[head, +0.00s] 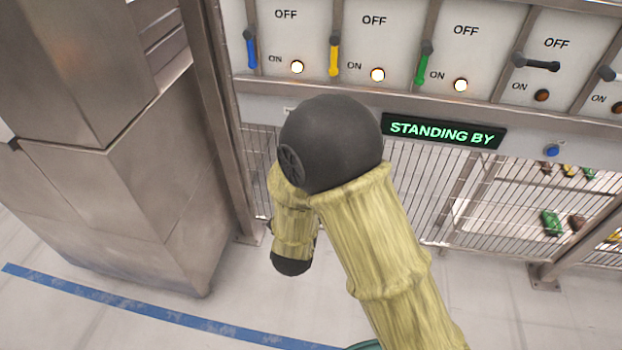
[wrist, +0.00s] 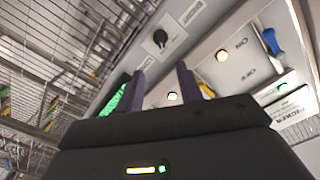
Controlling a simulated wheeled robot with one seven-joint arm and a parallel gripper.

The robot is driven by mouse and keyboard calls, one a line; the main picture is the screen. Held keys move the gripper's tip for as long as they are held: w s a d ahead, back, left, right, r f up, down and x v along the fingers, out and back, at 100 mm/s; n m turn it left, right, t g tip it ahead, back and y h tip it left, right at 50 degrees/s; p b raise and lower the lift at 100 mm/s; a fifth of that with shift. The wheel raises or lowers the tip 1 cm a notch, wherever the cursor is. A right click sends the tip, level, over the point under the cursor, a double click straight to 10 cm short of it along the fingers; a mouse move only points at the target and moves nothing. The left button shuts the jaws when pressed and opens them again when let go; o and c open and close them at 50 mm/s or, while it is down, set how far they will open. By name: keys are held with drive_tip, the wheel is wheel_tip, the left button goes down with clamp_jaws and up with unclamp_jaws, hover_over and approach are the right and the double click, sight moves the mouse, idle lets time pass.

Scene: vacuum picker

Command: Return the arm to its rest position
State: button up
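My arm (head: 385,250), in a yellow sleeve with a dark grey rounded joint (head: 330,145), is bent in front of the switch panel in the head view. My gripper is hidden there. In the wrist view my gripper (wrist: 163,78) shows two dark purple fingers standing apart, with nothing held between them. The switch panel (wrist: 215,45) lies beyond the fingertips, tilted in the picture. I cannot tell the exact distance between them.
The blue (head: 250,52), yellow (head: 333,57) and green (head: 424,62) levers are down near ON, their lamps lit. A black lever (head: 540,64) sits sideways above an unlit lamp. A display (head: 445,132) reads STANDING BY. A metal cabinet (head: 110,200) stands left; wire mesh (head: 400,190) is below the panel.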

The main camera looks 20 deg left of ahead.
drive_tip(key=shift+s+d, duration=0.1)
drive_tip(key=shift+s, duration=0.8)
drive_tip(key=shift+w, duration=0.1)
drive_tip(key=w+d+f+n+g, duration=0.25)
drive_tip(key=d+g, duration=0.55)
drive_tip(key=d, duration=0.5)
drive_tip(key=s+d+n+g+h, duration=0.1)
drive_tip(key=s+d+n+g, duration=0.45)
drive_tip(key=s+d, duration=0.95)
wheel_tip(320, 180, up, 28)
drive_tip(key=w+d+m+g+p, duration=0.1)
drive_tip(key=g+p, duration=0.1)
drive_tip(key=p, duration=2.5)
drive_tip(key=shift+w+f+m, duration=0.15)
drive_tip(key=shift+f+m, duration=0.1)
drive_tip(key=shift+m, duration=0.15)
drive_tip(key=shift+w, duration=0.15)
